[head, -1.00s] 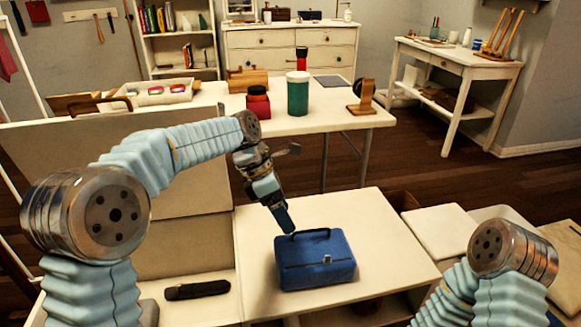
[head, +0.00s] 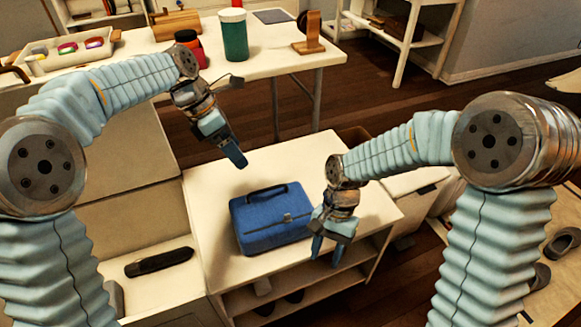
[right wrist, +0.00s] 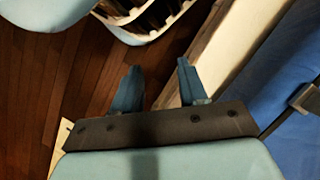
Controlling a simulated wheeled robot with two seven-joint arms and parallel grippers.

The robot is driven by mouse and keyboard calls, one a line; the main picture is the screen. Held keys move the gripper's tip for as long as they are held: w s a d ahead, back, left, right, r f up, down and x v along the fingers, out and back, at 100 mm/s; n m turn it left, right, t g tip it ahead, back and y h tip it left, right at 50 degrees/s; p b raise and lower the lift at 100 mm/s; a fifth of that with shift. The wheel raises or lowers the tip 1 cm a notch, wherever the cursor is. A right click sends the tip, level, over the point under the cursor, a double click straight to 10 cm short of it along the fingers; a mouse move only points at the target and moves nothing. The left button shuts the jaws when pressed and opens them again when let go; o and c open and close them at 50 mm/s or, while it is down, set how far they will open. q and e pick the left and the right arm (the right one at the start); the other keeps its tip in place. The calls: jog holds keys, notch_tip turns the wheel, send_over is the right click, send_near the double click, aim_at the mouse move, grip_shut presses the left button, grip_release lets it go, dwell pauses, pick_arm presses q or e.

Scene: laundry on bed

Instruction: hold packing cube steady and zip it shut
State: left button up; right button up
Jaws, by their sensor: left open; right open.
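The blue packing cube (head: 270,222) stands on the white table, with a dark handle on top and a small grey zip pull or clasp (head: 287,217) on its front. My left gripper (head: 239,161) is open and empty, above and behind the cube, apart from it. My right gripper (head: 325,250) is open and empty, low beside the cube's right side near the table's front edge. In the right wrist view its fingers (right wrist: 157,88) are spread over the floor and table edge, with the cube (right wrist: 285,80) to the right. Whether the cube is zipped cannot be told.
The white table (head: 215,187) has clear room around the cube, with an open shelf below. A black item (head: 159,262) lies on the surface to the left. A rear table holds a green canister (head: 233,35), a red jar and a wooden stand (head: 308,35).

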pick_arm(q)
send_near(267, 194)
jog(key=x, duration=0.7)
jog(key=shift+w+d+f, duration=0.1)
jog(key=shift+d, duration=0.15)
pick_arm(e)
jog(key=w+a+r+n, duration=0.1)
jog(key=w+a+r, duration=0.2)
jog(key=w+r, duration=0.2)
jog(key=w+a+r+n, duration=0.1)
jog(key=w+a+r, duration=0.3)
jog(key=r, duration=0.7)
jog(key=shift+w+h, duration=0.3)
jog(key=shift+w, duration=0.95)
pick_arm(q)
jog(key=shift+c, duration=0.3)
jog(key=c, duration=1.2)
jog(key=shift+c, duration=0.2)
jog(key=shift+f, duration=0.1)
